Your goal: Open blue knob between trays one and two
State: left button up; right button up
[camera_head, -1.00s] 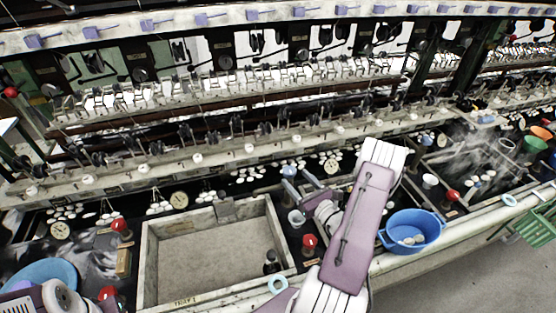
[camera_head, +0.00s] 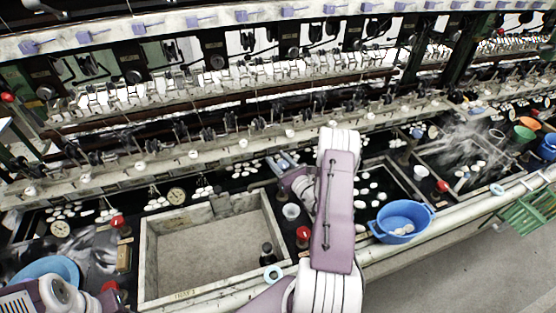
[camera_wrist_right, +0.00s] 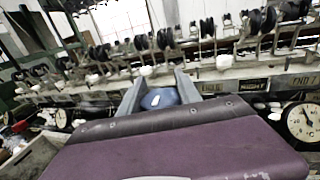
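The blue knob (camera_wrist_right: 160,98) shows in the right wrist view between the two grey fingers of my right gripper (camera_wrist_right: 159,92). The fingers flank it closely; whether they press on it I cannot tell. In the head view the right gripper (camera_head: 287,164) is at the blue knob, right of the back corner of the tray marked TRAY 1 (camera_head: 277,228); gripper and knob are small and hard to separate there. My purple forearm hides part of the space right of that tray. My left arm shows at the lower left, but its gripper is out of view.
Red knobs (camera_head: 303,232) and a white cup (camera_head: 291,211) are close to my right arm. A dark bottle (camera_head: 267,252) stands at the tray's front right corner. A blue basin (camera_head: 402,217) sits right of my forearm. Reeling machinery runs along the back.

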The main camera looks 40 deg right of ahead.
grip_shut()
jog(key=shift+a+f+n+y+b, duration=0.15)
jog(key=shift+n+y+b, duration=0.6)
jog(key=shift+y, duration=0.3)
jog(key=shift+a+f+n+y+b, duration=0.1)
jog(key=shift+n+y+b, duration=0.6)
jog(key=shift+y, duration=0.35)
jog(key=n+g+y+b, duration=0.2)
jog(key=n+y+b, duration=0.1)
jog(key=y, duration=0.1)
jog(key=s+a+n+g+y+b, duration=0.1)
jog(key=n+g+y+b, duration=0.2)
jog(key=y, duration=0.1)
jog(key=a+n+g+y+b, duration=0.1)
jog(key=n+g+y+b, duration=0.2)
jog(key=shift+s+a+y, duration=0.1)
jog(key=shift+s+y, duration=0.1)
jog(key=shift+y, duration=0.2)
jog(key=shift+r+n+g+y+b, duration=0.15)
jog(key=shift+n+g+y+b, duration=0.3)
jog(key=shift+g, duration=0.15)
jog(key=shift+s+r, duration=0.1)
jog(key=o, duration=0.9)
grip_release()
